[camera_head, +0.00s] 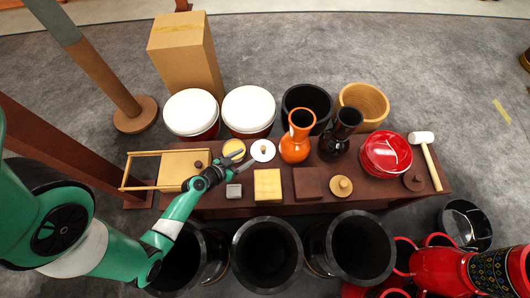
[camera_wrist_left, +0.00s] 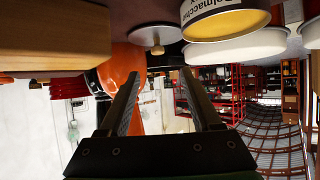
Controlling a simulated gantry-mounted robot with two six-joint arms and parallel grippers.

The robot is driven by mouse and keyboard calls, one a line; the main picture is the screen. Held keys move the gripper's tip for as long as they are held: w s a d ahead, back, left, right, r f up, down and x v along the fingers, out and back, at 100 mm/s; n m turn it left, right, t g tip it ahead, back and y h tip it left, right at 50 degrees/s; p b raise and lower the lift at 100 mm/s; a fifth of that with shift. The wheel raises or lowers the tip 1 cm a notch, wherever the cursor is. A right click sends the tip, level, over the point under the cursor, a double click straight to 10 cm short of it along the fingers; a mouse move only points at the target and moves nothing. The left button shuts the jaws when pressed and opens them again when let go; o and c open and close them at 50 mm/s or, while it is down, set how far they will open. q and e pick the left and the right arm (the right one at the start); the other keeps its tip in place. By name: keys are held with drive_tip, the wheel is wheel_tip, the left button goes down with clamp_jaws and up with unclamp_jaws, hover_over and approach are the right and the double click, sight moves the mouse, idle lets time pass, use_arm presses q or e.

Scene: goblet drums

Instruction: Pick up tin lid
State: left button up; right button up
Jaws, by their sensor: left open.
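The pale round tin lid (camera_head: 262,150) with a small central knob lies on the dark red bench, right of a yellow tin (camera_head: 234,148). In the left wrist view the lid (camera_wrist_left: 152,36) shows grey with its knob, beside the yellow lettered tin (camera_wrist_left: 228,22). My left gripper (camera_head: 228,161) is open and empty, close to the tin and left of the lid, apart from the lid. Its two fingers (camera_wrist_left: 163,95) show spread in the left wrist view, with the lid beyond their tips. My right gripper is not in view.
Drums stand on both sides.

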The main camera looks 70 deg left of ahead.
sight(263, 147)
use_arm(q)
drive_tip(key=shift+w+a+r, duration=0.1)
drive_tip(key=shift+w+a, duration=0.15)
drive_tip(key=shift+w, duration=0.25)
drive_tip(key=b+x, duration=0.1)
drive_tip(key=x, duration=0.5)
drive_tip(key=w+f+b, duration=0.1)
drive_tip(key=w+a+f+b, duration=0.1)
drive_tip(key=w+f+b, duration=0.1)
drive_tip(key=shift+w+f, duration=0.25)
drive_tip(key=shift+w, duration=0.05)
drive_tip(key=shift+w+a, duration=0.15)
drive_tip(key=shift+w, duration=0.05)
drive_tip(key=shift+s, duration=0.1)
drive_tip(key=shift+c, duration=0.9)
clamp_jaws()
